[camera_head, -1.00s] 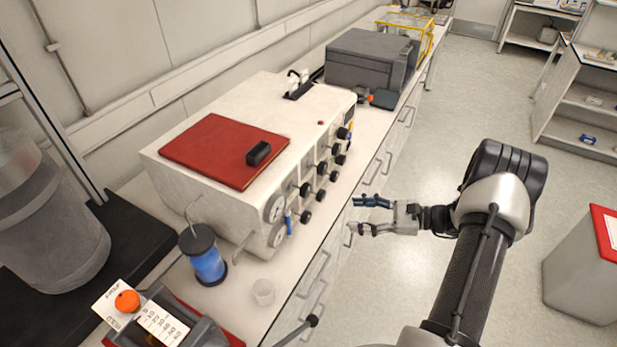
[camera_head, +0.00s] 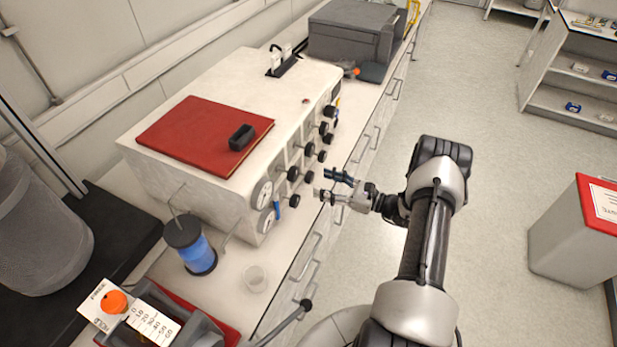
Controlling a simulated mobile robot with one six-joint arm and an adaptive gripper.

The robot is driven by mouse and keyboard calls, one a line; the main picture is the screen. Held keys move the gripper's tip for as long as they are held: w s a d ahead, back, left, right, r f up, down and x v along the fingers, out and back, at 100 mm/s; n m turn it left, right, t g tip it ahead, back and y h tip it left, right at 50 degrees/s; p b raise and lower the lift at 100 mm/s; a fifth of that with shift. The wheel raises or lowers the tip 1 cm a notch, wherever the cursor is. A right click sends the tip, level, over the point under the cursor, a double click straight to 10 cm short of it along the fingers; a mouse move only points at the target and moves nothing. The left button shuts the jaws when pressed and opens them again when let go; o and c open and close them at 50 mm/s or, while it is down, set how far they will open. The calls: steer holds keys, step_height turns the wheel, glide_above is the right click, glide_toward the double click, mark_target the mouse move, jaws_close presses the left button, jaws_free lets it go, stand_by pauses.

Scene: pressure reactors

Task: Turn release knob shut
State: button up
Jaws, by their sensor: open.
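The pressure reactor is a white box (camera_head: 170,192) on the bench with several black knobs on its right-hand front face. One lower black knob (camera_head: 294,201) sits near the gauges, and another (camera_head: 292,174) is above it. Which of them is the release knob I cannot tell. Two round gauges (camera_head: 262,193) and a blue handle (camera_head: 277,209) are at the near end of the face. My gripper (camera_head: 328,185) is open and empty, pointing left toward the knob face just past the bench edge. A small gap seems to lie between its fingertips and the nearest knobs.
A red book (camera_head: 190,135) with a black object (camera_head: 241,137) lies on the box. A grey machine (camera_head: 352,38) stands behind.

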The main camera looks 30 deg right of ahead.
mark_target(312, 179)
steer(key=x, duration=0.6)
steer(key=shift+w, duration=0.1)
steer(key=c, duration=1.1)
